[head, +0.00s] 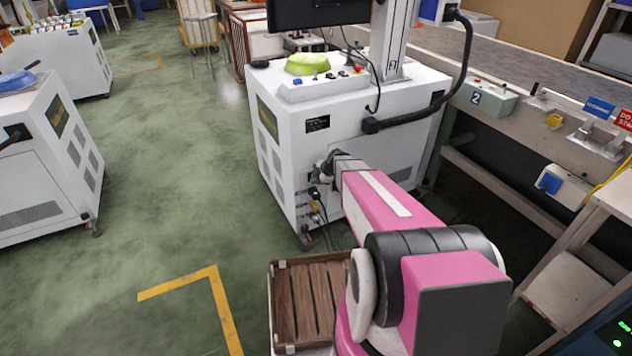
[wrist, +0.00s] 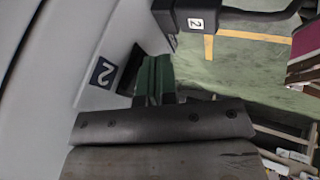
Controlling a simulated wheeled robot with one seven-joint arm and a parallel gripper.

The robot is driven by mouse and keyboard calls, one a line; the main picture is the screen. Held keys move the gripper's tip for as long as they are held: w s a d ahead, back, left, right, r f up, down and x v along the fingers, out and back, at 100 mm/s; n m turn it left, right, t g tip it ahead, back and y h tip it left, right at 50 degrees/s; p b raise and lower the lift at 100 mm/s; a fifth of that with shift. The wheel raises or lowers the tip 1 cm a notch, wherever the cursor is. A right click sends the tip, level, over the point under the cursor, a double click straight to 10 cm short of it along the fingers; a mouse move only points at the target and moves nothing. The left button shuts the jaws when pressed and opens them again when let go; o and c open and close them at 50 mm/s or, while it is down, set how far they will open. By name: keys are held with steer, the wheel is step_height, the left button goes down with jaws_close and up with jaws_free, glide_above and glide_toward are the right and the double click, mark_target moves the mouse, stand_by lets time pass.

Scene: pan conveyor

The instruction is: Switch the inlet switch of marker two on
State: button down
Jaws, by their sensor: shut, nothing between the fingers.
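Marker two seems to be the white cabinet (head: 285,150) in the middle of the head view. My arm reaches forward to its lower side panel, and my gripper (head: 323,170) is close to that panel, beside the plugs. In the wrist view my gripper (wrist: 154,78) is shut, with its narrow greenish fingers together and nothing between them. Its tips are beside a black fitting (wrist: 128,72) on the white panel, next to a "2" label (wrist: 103,72). This may be the inlet switch; its face is mostly hidden, so its position and any contact cannot be told.
A black plug or handle labelled 2 (wrist: 195,22) sticks out close to the fingers. Plugs and cables (head: 317,205) hang below my gripper. A wooden slatted crate (head: 283,310) stands at lower middle. A conveyor (head: 530,120) runs along the right; open green floor (head: 175,190) lies left.

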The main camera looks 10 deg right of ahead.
steer(key=shift+w+f, duration=0.1)
steer(key=shift+w, duration=0.25)
steer(key=shift+s, duration=0.1)
